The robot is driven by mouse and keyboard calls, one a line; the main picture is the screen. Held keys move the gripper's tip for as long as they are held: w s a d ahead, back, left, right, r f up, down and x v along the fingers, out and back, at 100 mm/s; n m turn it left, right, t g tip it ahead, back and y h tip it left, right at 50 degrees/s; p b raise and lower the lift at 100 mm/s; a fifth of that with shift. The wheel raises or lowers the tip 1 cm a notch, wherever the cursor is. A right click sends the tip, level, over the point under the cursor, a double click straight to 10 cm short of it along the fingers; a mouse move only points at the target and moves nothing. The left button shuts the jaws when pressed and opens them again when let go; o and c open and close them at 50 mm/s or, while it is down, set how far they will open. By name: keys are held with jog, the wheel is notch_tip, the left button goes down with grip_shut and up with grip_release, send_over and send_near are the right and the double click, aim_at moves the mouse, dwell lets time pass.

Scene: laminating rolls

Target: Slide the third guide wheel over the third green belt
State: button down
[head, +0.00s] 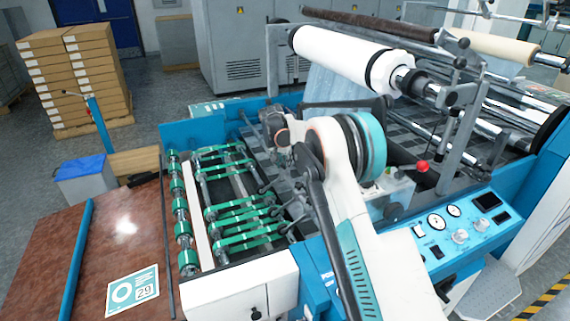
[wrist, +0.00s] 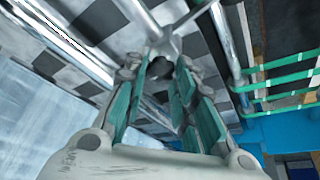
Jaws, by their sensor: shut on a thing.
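In the wrist view, the teal-padded fingers of my gripper (wrist: 162,78) are closed around a dark round part, seemingly a guide wheel (wrist: 160,68), beneath a silver rod bracket (wrist: 167,40). The wheel is mostly hidden by the fingers. Green belts (wrist: 285,82) run at the right of that view, apart from the fingers. In the head view, green belts (head: 245,241) cross the feed table in several bands, with dark guide-wheel arms (head: 268,187) along their right side. My arm hides the gripper's contact there. Which belt is the third is unclear.
A white film roll (head: 340,58) hangs above the machine. A control panel (head: 460,228) lies at the right and a brown table (head: 90,240) at the left. In the wrist view, a long silver roller (wrist: 60,45) and pale film (wrist: 40,120) lie left of my gripper.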

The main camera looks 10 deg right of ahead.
jog(key=c, duration=1.3)
grip_release()
jog(key=shift+r, duration=0.1)
jog(key=v, duration=1.1)
jog(key=shift+s+a+r, duration=0.2)
jog(key=shift+s+r, duration=0.05)
jog(key=shift+r, duration=0.05)
